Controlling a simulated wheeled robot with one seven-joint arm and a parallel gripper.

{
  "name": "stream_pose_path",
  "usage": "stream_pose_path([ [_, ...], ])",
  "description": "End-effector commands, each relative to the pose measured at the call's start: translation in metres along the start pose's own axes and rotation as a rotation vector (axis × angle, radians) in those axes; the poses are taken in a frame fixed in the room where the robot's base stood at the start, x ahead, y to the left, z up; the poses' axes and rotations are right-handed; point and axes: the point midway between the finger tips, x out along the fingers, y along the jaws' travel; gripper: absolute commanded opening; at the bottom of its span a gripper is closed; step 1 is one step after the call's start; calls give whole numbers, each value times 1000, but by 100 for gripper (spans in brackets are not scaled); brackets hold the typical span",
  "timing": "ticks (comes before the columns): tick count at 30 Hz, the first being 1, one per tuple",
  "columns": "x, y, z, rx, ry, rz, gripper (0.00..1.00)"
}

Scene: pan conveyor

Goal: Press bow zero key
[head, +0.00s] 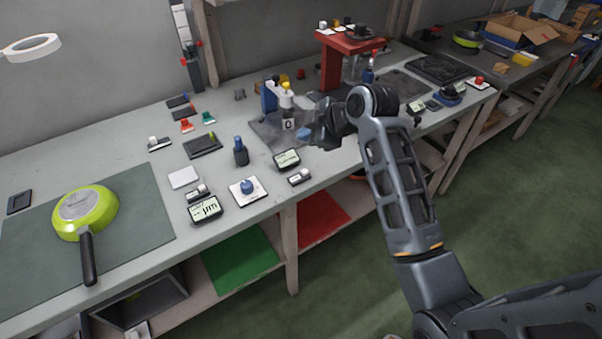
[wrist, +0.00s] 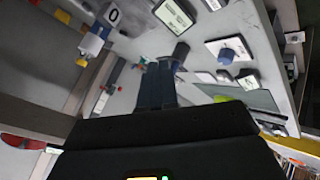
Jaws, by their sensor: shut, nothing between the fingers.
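A small pale key marked "0" (head: 288,124) sits at the front of a blue stand with a yellow top (head: 286,90). The same "0" key (wrist: 113,15) shows near the top of the wrist view, on the blue-and-white device (wrist: 95,38). My gripper (head: 304,134) is just right of and slightly below the key in the head view, apart from it as far as I can tell. In the wrist view my gripper's dark fingers (wrist: 155,70) are together and empty. A display (head: 287,159) stands in front of the stand; it also shows in the wrist view (wrist: 174,14).
A dark blue upright piece (head: 240,152) and a white plate with a blue knob (head: 247,190) stand left of the display. A second display (head: 205,208) and a green pan (head: 86,212) lie farther left. A red press frame (head: 332,62) stands behind my arm.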

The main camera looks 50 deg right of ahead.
Motion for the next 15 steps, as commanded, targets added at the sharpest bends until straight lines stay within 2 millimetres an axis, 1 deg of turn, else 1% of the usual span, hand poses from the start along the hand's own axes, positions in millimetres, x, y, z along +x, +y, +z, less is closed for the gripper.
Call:
stream_pose_path([
  [9, 1, -1, 1, 1, 0, 0, 0],
  [15, 8, -7, 6, 1, -1, -1, 0],
])
